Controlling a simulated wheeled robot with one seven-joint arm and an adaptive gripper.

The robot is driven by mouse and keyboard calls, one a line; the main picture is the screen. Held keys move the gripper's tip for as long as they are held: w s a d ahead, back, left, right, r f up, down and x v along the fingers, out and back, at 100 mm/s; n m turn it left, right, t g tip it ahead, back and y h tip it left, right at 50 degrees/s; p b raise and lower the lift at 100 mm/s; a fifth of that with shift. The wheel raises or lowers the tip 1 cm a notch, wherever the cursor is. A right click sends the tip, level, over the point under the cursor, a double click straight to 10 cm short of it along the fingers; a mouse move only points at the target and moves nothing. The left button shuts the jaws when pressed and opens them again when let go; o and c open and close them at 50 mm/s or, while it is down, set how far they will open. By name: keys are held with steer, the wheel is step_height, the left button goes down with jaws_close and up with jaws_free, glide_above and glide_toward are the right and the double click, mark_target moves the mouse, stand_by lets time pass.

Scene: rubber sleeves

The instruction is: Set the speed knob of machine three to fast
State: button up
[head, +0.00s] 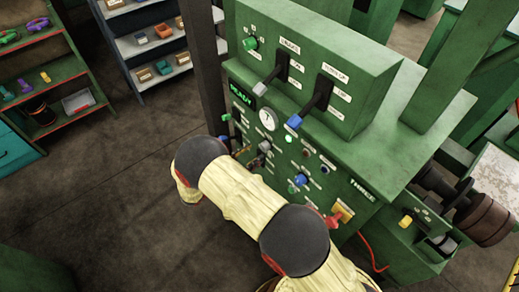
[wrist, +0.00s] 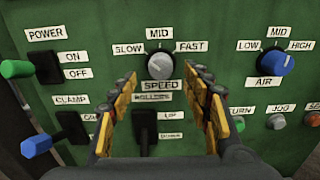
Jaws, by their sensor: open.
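Machine three (head: 400,120) is a green cabinet with the word THREE on its front edge. In the wrist view its speed knob (wrist: 160,65) is a round grey knob with labels SLOW at left, MID above and FAST at right. I cannot tell surely where its pointer stands. My gripper (wrist: 164,77) is open, with its yellow-padded fingers at either side of the knob in the picture. I see no contact with the knob. In the head view my arm hides part of the panel and most of the gripper.
Left of the knob are the green power lever (wrist: 17,69) and the blue clamp lever (wrist: 37,146). A black-slotted roller switch (wrist: 145,130) is below. The blue air knob (wrist: 276,62) is at right. A red knob (head: 334,220) sits lower on the panel. Shelves (head: 150,45) stand behind.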

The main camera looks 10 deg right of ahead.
mark_target(262, 148)
steer(key=shift+x, duration=2.25)
steer(key=c, duration=1.1)
steer(key=shift+c, duration=0.5)
